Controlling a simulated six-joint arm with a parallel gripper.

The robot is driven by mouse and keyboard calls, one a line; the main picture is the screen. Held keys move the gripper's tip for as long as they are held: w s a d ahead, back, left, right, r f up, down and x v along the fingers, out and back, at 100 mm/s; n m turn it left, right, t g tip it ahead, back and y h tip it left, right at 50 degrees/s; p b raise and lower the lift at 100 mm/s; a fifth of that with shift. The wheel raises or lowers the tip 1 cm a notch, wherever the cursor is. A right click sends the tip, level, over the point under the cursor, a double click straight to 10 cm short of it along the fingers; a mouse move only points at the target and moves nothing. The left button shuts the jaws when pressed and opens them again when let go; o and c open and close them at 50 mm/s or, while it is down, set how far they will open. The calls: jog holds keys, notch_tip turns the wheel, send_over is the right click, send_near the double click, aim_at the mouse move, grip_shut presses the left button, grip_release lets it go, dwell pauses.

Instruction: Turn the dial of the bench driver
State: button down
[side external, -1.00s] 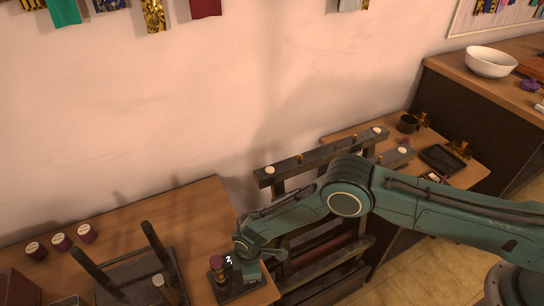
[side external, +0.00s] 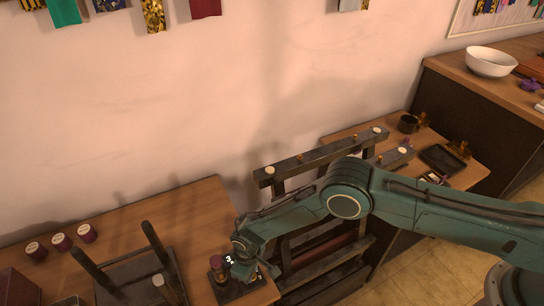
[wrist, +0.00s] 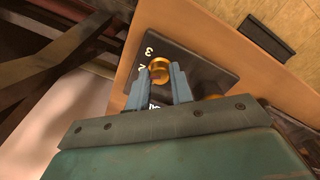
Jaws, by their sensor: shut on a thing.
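The bench driver is a dark plate (wrist: 204,70) with white numerals around a small brass dial (wrist: 160,66) in the wrist view. A "3" shows beside the dial; other marks are partly covered. My gripper (wrist: 159,74) has its two blue-grey fingers on either side of the dial and is shut on it. In the side view the bench driver (side external: 226,294) sits at the right end of the left bench, with a purple-topped post on its left. My gripper (side external: 243,271) is over the plate there and hides the dial.
A dark stand with two upright posts (side external: 155,245) is left of the driver. Several purple and dark spools (side external: 62,242) stand farther left. A dark slatted frame (side external: 315,160) stands just right of the bench. A second bench holds a black tray (side external: 443,158).

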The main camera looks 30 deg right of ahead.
jog(key=c, duration=1.2)
grip_release()
jog(key=shift+c, duration=0.2)
jog(key=shift+r, duration=0.15)
notch_tip(320, 180, up, 14)
jog(key=shift+s+a+f, duration=0.15)
jog(key=shift+a+f, duration=0.05)
